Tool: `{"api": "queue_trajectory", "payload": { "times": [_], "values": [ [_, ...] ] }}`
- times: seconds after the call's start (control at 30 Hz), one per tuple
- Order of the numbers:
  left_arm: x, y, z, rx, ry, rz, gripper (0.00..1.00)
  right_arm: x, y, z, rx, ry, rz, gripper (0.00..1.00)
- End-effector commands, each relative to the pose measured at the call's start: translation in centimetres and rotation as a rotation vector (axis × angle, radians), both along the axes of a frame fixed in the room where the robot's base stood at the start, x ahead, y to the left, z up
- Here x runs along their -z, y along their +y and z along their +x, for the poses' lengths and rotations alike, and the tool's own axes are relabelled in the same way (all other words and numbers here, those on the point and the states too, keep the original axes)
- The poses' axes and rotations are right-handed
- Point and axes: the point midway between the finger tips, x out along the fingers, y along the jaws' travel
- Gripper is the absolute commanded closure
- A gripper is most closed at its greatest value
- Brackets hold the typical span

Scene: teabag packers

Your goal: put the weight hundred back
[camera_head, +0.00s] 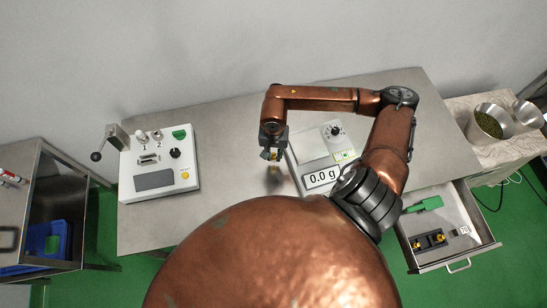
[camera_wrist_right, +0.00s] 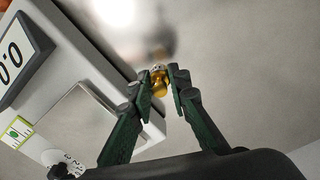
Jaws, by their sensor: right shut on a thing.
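My right gripper (camera_head: 272,156) is shut on a small brass weight (camera_wrist_right: 159,82), held between the fingertips in the right wrist view. In the head view it hangs above the steel table, just left of the scale (camera_head: 314,148). The scale display reads 0.0 g and its pan looks empty. A black weight holder (camera_head: 428,243) with brass weights in it lies in the open drawer (camera_head: 459,254) at the lower right. The mark on the held weight cannot be read. My left gripper is out of view.
A white machine with a lever (camera_head: 158,190) stands on the left of the table (camera_head: 230,205). A green tool (camera_head: 425,204) and a small white tag lie in the drawer. Metal bowls (camera_head: 488,122) stand at the far right. My right arm passes over the scale's right side.

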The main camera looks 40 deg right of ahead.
Motion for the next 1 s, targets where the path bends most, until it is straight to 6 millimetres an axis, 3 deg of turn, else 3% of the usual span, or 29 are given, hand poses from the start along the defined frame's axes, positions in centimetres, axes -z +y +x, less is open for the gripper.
{"api": "queue_trajectory", "payload": {
  "times": [0.17,0.4,0.77,0.8,1.0],
  "values": [
    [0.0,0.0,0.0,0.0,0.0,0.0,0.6,0.9,-0.3,0.6,0.001,0.001,0.001,1.0],
    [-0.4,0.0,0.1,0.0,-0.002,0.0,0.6,3.8,-0.3,0.6,0.0,0.002,0.002,1.0],
    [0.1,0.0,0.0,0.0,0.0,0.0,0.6,4.3,-0.4,0.6,-0.002,0.001,-0.001,1.0],
    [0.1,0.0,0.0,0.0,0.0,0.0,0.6,4.3,-0.4,0.6,-0.001,0.001,-0.001,0.83],
    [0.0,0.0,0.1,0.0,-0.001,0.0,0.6,4.2,-0.4,0.6,-0.001,0.001,-0.001,0.69]
  ]
}}
